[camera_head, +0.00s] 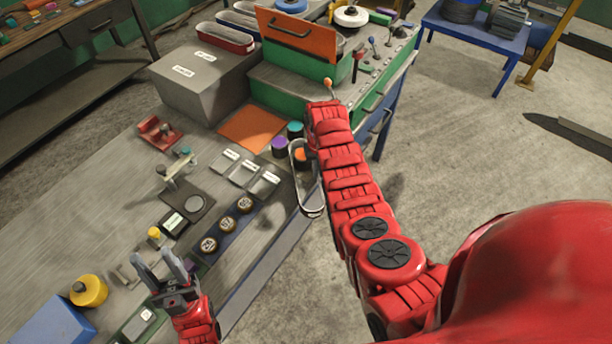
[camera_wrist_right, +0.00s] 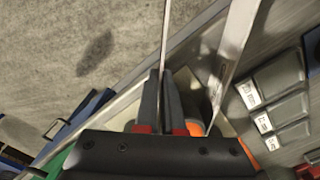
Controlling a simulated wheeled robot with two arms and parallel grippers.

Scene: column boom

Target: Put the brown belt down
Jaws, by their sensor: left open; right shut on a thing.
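The brown belt (camera_head: 312,211) looks like a thin, pale, elongated loop in the head view. It hangs by the table's right edge, below the end of my right arm. In the right wrist view its band (camera_wrist_right: 238,50) runs up from between and beside the fingers. My right gripper (camera_wrist_right: 167,82) is shut on the belt; in the head view its fingers are mostly hidden by my arm. My left gripper (camera_head: 158,262) is open and empty above the near left part of the table.
Grey labelled blocks (camera_head: 242,173), dark round pieces (camera_head: 227,225) and an orange mat (camera_head: 252,127) lie on the table.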

